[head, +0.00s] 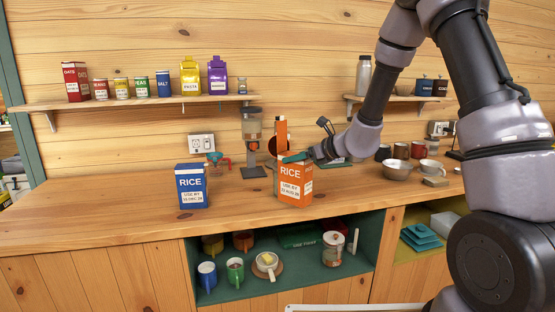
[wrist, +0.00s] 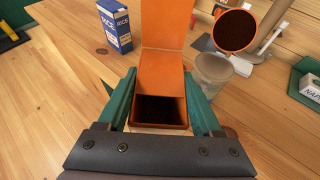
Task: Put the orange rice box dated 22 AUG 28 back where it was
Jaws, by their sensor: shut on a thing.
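The orange rice box (head: 295,188) has its lid raised, and a use-by label is on its front. It appears upright at the counter top; I cannot tell whether its base touches. My gripper (head: 297,157) is shut on its upper part. In the wrist view the green fingers (wrist: 160,85) are on both sides of the orange box (wrist: 161,72), whose opening is dark inside. A blue rice box (head: 191,188) with a different date stands to its left on the counter, apart from it; it also shows in the wrist view (wrist: 115,27).
A dispenser (head: 253,135) stands behind, near the wall. A wall shelf (head: 150,103) holds boxes and cans. The counter (head: 110,210) is clear left of the blue box and between both boxes.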

